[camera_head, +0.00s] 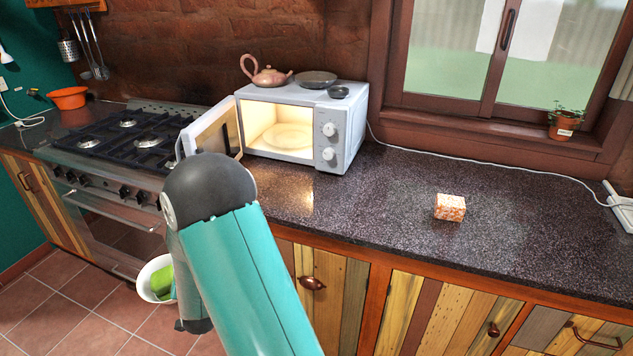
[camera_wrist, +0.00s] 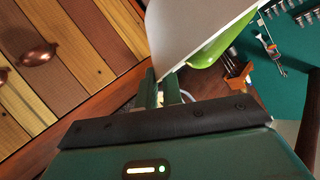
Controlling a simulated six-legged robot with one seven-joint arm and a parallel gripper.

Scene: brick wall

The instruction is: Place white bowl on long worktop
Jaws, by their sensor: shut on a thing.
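The white bowl (camera_head: 145,280) is held low in front of the stove, beside my arm and below worktop height. A green thing (camera_head: 162,280) is inside it; I cannot tell what it is. In the wrist view the bowl (camera_wrist: 190,25) is close up, with the green thing (camera_wrist: 220,42) at its edge. My gripper (camera_wrist: 162,85) is shut on the bowl's rim. In the head view my arm mostly hides the gripper. The long worktop (camera_head: 380,205) is dark and speckled, running from the stove to the right edge.
A white microwave (camera_head: 345,130) with its door (camera_head: 212,132) open stands at the worktop's left end, carrying a teapot (camera_head: 265,73) and dishes. An orange-and-white block (camera_head: 450,207) lies on the worktop. The surface between microwave and block is clear. Cabinet doors (camera_head: 330,295) stand below.

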